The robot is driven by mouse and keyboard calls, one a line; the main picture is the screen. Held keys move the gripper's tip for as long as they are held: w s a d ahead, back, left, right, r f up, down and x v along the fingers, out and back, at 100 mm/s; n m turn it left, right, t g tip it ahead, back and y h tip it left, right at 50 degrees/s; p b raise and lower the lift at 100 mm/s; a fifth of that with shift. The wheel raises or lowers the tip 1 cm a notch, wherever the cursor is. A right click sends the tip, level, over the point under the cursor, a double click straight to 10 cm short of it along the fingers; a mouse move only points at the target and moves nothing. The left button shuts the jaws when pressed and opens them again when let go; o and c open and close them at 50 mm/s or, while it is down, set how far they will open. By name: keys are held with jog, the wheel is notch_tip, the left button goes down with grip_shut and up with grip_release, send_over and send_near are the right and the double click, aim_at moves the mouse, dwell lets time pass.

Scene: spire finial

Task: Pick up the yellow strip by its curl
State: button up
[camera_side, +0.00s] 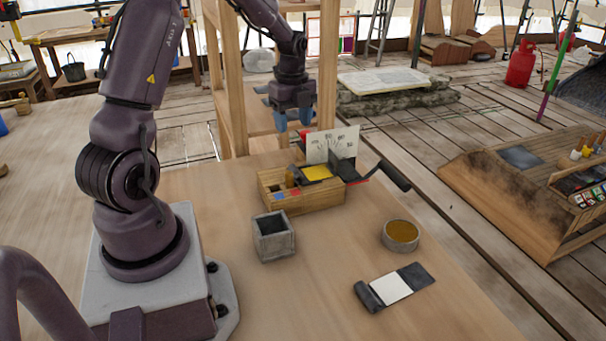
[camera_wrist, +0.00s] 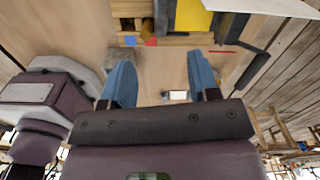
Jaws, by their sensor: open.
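A flat yellow patch, seemingly the yellow strip (camera_side: 317,173), lies on top of a wooden box device (camera_side: 300,199). It also shows at the top edge of the wrist view (camera_wrist: 193,16), partly cut off. I cannot clearly make out a curl on it. My gripper (camera_side: 293,118) is above and behind the box, apart from the strip, with its blue fingers pointing down. In the wrist view the fingers (camera_wrist: 160,75) are spread wide with nothing held between them.
A printed scale card (camera_side: 332,146) stands at the box's back, and a black-handled crank (camera_side: 391,176) sticks out right. A grey square cup (camera_side: 273,236), a round tin (camera_side: 401,235) and a black-and-white strip with a rolled end (camera_side: 394,288) stand in front. A wooden post frame (camera_side: 327,75) rises close to my gripper.

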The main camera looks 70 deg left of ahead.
jog(key=m, duration=0.2)
send_over(294, 167)
jog(key=f, duration=0.7)
jog(key=shift+d+f, duration=0.2)
jog(key=shift+a+f, duration=0.2)
jog(key=shift+f, duration=2.55)
grip_shut()
